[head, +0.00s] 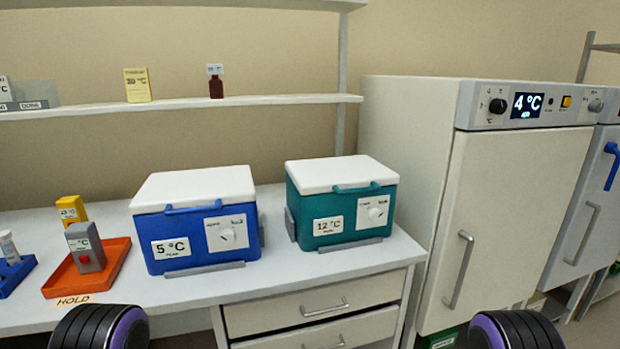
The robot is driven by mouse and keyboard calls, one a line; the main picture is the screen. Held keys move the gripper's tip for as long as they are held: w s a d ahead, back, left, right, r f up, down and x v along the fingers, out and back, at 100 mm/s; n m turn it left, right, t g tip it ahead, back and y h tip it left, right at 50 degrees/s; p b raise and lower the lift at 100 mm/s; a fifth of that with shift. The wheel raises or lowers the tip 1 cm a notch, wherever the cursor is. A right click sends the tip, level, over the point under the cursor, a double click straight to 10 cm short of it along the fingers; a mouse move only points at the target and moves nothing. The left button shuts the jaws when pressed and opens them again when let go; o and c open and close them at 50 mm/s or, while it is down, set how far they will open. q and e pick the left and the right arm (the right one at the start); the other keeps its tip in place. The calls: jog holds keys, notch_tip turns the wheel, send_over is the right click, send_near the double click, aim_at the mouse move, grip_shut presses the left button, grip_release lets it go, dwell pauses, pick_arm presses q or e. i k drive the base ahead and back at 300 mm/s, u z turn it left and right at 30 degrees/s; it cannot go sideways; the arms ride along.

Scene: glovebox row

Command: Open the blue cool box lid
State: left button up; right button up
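The blue cool box (205,256) stands on the white bench in the head view, left of centre. Its white lid (194,187) is down and looks closed. A blue handle (193,208) runs along the lid's front edge. The front carries a "5 °C" label (171,248) and a white panel with a dial (227,233). Neither gripper is in view; only dark rounded parts of mine with purple rings show at the bottom edge, apart from the box.
A teal cool box (291,202) marked 12 °C stands close on the right. An orange tray (112,262) with grey and yellow devices lies left, beside a blue rack (14,273). A shelf (272,101) hangs above. A 4 °C cabinet (512,190) stands right.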

aim_at(177, 192)
jog(key=z, duration=2.05)
jog(key=k, duration=1.3)
jog(key=u, duration=1.35)
jog(key=i, duration=0.5)
jog(key=u, duration=0.1)
